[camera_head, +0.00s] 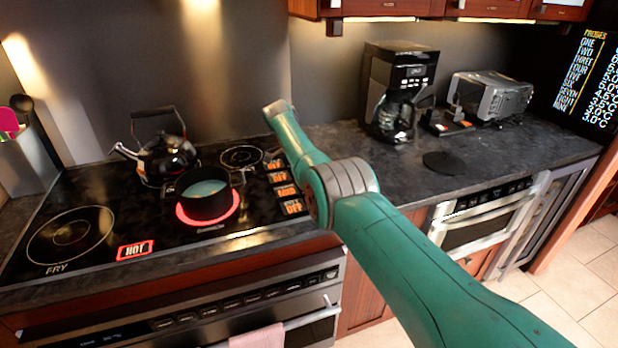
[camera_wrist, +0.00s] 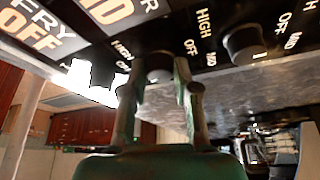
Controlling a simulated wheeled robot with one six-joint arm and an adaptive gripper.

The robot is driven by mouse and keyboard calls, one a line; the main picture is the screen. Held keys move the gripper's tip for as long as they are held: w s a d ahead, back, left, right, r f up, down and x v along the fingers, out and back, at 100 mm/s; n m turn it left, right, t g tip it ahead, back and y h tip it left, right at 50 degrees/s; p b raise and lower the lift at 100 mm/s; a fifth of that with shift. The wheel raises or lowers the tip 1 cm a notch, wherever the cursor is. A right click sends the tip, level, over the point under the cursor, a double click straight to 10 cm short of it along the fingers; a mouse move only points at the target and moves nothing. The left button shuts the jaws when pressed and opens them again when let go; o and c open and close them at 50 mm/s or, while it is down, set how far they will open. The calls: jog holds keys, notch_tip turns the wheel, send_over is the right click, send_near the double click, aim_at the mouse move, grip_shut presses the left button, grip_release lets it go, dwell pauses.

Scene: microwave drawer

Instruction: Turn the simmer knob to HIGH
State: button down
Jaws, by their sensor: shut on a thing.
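In the wrist view, my gripper (camera_wrist: 159,82) has its two green fingers closed on either side of a dark round knob (camera_wrist: 158,64). HIGH and OFF are printed beside this knob. A lit sign (camera_wrist: 108,11) close by reads MID under a cut-off word ending in ER. The knob's own pointer cannot be made out, and no full SIMMER label is readable. In the head view, my green arm reaches over the right side of the black cooktop (camera_head: 190,255) and hides the gripper and the knob.
Another dark knob (camera_wrist: 243,45) sits to the right in the wrist view. In the head view, a dark pot (camera_head: 204,204) stands on a glowing red burner, with a kettle (camera_head: 165,157) behind it. A coffee maker (camera_head: 399,75) and a toaster (camera_head: 491,97) stand at the back right.

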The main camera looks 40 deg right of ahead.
dwell(0.3)
jog(key=c, duration=0.9)
grip_release()
jog(key=shift+o, duration=0.2)
notch_tip(320, 180, up, 10)
